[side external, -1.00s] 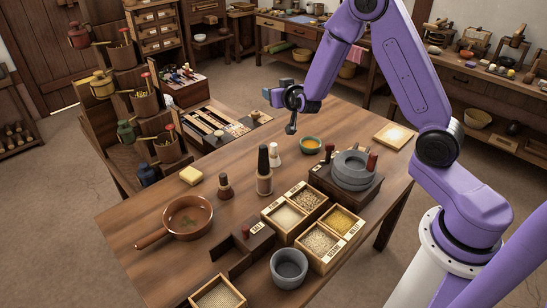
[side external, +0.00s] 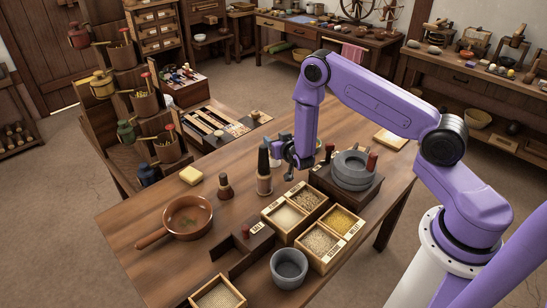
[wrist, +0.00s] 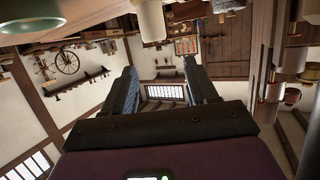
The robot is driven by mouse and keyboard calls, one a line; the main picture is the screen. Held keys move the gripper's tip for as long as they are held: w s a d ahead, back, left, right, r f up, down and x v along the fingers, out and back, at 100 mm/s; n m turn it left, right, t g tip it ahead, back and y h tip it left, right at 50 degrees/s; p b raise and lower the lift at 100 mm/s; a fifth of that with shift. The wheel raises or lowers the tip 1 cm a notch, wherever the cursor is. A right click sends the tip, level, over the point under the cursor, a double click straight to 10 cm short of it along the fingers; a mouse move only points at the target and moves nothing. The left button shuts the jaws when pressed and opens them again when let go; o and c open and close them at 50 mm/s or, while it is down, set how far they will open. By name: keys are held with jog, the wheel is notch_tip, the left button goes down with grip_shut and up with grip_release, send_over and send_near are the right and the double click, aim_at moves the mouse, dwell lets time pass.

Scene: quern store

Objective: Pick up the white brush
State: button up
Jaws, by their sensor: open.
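The white brush is a small pale upright piece on the table behind the tall dark-topped brush (side external: 264,180); in the side view my gripper mostly hides it. A pale cylinder that looks like it (wrist: 151,20) hangs upside down at the top of the wrist view, beyond the fingertips. My gripper (side external: 271,148) is low over the table, its jaws pointing left, close to the white brush. In the wrist view the two fingers (wrist: 161,82) are wide apart with nothing between them. I cannot tell whether they touch anything.
The quern (side external: 352,170) stands right of my gripper. The green bowl (wrist: 35,15) is at the wrist view's top left.

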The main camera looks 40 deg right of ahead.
notch_tip(320, 180, down, 4)
jog(key=shift+f, duration=0.25)
jog(key=shift+w+d, duration=0.3)
jog(key=shift+w, duration=0.35)
jog(key=shift+x, duration=0.8)
jog(key=c, duration=1.1)
